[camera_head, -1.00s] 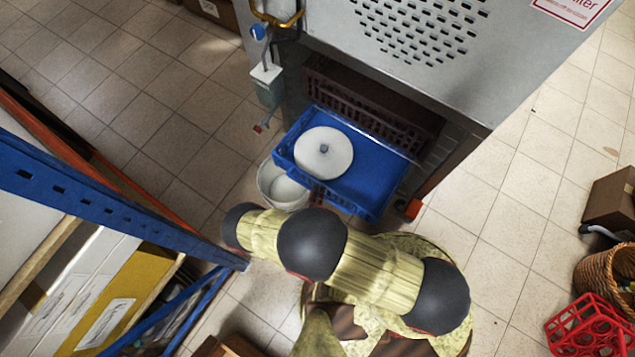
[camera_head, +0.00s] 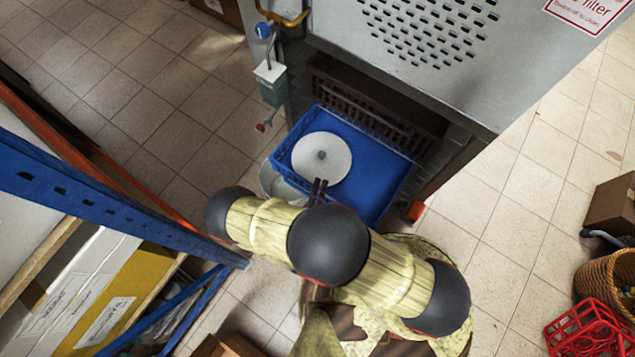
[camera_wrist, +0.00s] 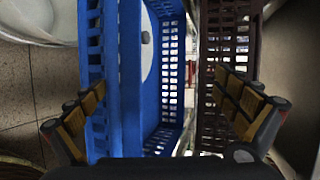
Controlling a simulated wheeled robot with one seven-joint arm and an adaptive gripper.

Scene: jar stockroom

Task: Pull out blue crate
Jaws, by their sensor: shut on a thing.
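The blue crate (camera_head: 375,180) sticks out of the opening under the grey cabinet, and its rear part lies under the cabinet's edge. A white round lid or disc (camera_head: 322,158) with a dark knob lies in it. My gripper (camera_head: 318,188) is at the crate's near side, with part of it hidden behind my arm. In the wrist view, the blue crate (camera_wrist: 120,120) lies between my two fingers, and my gripper is shut on it. The exact contact is not visible there.
A dark brown crate (camera_head: 375,105) sits behind in the opening. A white bucket (camera_head: 275,182) is partly hidden by the blue crate's left end. A blue shelf rack (camera_head: 70,195) stands at left. A carton, wicker basket (camera_head: 605,275) and red crate (camera_head: 590,330) stand at right.

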